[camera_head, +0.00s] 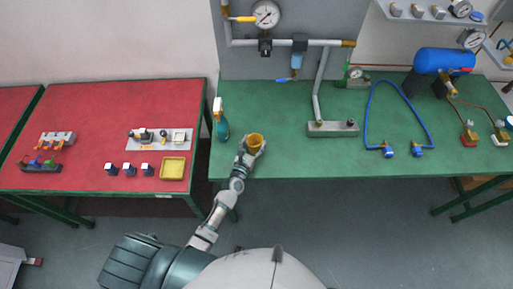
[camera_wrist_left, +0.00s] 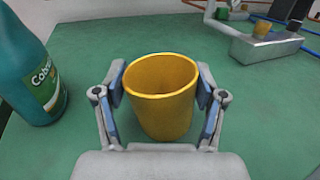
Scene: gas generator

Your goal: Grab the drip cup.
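The drip cup (camera_head: 255,141) is a yellow cup near the front left edge of the green table. In the left wrist view the cup (camera_wrist_left: 161,98) stands upright and empty, between the two fingers of my left gripper (camera_wrist_left: 162,90). The fingers are spread on either side of the cup, with the pads close to its walls. I cannot tell whether the pads touch it. In the head view my left gripper (camera_head: 249,148) reaches the cup from the front. My right gripper is not in view.
A teal spray bottle (camera_head: 220,122) stands just left of the cup; it also shows in the left wrist view (camera_wrist_left: 32,72). A grey metal block (camera_head: 333,128) with a pipe is to the right. The red table (camera_head: 90,105) adjoins at left. Green surface between cup and block is clear.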

